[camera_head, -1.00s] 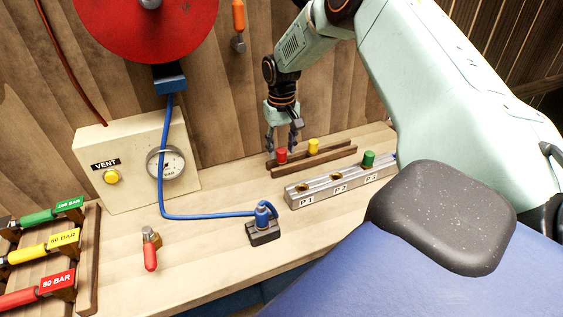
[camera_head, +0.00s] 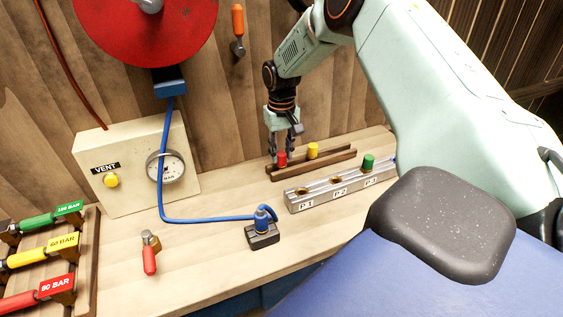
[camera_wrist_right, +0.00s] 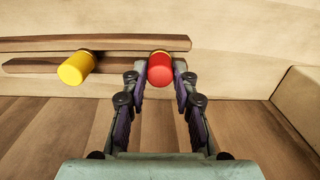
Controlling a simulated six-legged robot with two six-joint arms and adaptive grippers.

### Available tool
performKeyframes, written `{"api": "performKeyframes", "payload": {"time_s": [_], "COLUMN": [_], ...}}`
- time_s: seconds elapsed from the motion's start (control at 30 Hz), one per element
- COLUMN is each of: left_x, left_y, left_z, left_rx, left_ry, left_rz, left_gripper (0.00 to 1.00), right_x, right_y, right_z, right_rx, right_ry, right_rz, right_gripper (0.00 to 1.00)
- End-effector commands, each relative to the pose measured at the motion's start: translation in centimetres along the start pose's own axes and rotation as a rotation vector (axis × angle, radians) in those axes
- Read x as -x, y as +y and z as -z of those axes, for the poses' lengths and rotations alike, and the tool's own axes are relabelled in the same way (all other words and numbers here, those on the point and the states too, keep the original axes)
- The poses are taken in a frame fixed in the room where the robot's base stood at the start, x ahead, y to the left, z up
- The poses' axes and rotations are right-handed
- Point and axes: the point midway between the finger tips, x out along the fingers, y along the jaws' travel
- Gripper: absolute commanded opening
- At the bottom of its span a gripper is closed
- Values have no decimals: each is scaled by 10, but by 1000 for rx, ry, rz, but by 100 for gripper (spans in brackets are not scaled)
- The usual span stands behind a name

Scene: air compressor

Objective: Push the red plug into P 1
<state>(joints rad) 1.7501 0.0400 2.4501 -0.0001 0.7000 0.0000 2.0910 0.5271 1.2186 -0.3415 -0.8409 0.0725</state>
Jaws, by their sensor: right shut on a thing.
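The red plug (camera_head: 282,158) sits at the left end of a wooden rack (camera_head: 330,167) on the bench. My right gripper (camera_head: 283,155) reaches down over it, with its fingers shut on the plug's sides. The right wrist view shows the red plug (camera_wrist_right: 160,68) between the two fingertips. A yellow plug (camera_head: 312,150) stands beside it in the rack. The metal block (camera_head: 325,190) in front of the rack has holes labelled P1, P2 and P3. The P1 hole (camera_head: 304,190) is open at the left. A green plug (camera_head: 368,161) stands at P3. My left gripper is not in view.
A blue hose runs down to a black fitting (camera_head: 263,236) left of the block. A gauge box (camera_head: 140,165) stands at the back left. A red-handled tool (camera_head: 149,255) and several coloured bar handles (camera_head: 40,240) lie at left.

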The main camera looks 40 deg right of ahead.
Motion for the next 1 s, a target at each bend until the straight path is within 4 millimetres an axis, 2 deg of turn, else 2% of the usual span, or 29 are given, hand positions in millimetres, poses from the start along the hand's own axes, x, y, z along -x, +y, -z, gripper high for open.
{"api": "performKeyframes", "payload": {"time_s": [0.17,1.0], "left_x": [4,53], "left_y": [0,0], "left_z": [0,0], "left_rx": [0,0], "left_ry": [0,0], "left_rz": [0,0], "left_gripper": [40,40], "right_x": [5,54], "right_y": [0,0], "right_z": [0,0], "right_rx": [0,0], "right_ry": [0,0], "right_rz": [0,0], "right_gripper": [0,0]}}
